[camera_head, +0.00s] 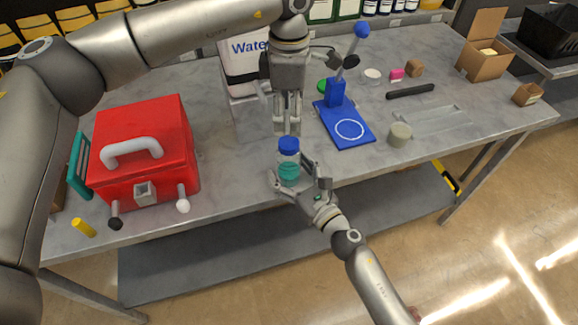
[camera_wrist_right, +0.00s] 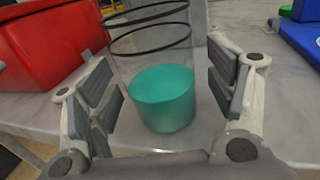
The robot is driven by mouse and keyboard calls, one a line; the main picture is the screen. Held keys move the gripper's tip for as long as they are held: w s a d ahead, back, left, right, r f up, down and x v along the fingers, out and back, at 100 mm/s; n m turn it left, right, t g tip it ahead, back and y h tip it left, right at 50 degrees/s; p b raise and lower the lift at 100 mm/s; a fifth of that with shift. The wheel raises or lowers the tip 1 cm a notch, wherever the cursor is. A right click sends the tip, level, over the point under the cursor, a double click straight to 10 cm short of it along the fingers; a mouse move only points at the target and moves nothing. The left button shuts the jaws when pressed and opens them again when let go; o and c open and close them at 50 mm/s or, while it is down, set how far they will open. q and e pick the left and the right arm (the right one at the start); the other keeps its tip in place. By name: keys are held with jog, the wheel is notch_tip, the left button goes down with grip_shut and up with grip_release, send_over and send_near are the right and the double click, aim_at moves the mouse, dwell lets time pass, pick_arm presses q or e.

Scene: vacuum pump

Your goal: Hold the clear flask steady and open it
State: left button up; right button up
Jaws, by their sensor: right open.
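The clear flask (camera_head: 289,168) stands upright near the table's front edge, with a blue cap (camera_head: 288,145) and teal liquid inside. In the right wrist view the flask (camera_wrist_right: 160,95) shows its lower part and dark rings; its cap is out of that view. My right gripper (camera_head: 297,178) is open, coming from the front, with its fingers on both sides of the flask. In the right wrist view there are gaps between the fingers (camera_wrist_right: 165,95) and the glass. My left gripper (camera_head: 288,130) points down just above the cap; how far its fingers are apart is unclear.
A red box (camera_head: 145,185) with a white handle stands to the left. A white water container (camera_head: 245,70) stands behind the left gripper. A blue stand (camera_head: 345,132) and a grey-green cylinder (camera_head: 399,134) are to the right. The table is bare right around the flask.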

aim_at(289, 142)
pick_arm(q)
jog(key=shift+a, duration=0.1)
pick_arm(e)
jog(key=shift+w, duration=0.1)
jog(key=shift+c, duration=0.2)
grip_shut()
pick_arm(q)
jog(key=m, duration=1.6)
jog(key=shift+m, duration=0.3)
jog(key=m, duration=0.5)
jog(key=shift+m, duration=0.4)
jog(key=shift+f, duration=4.05)
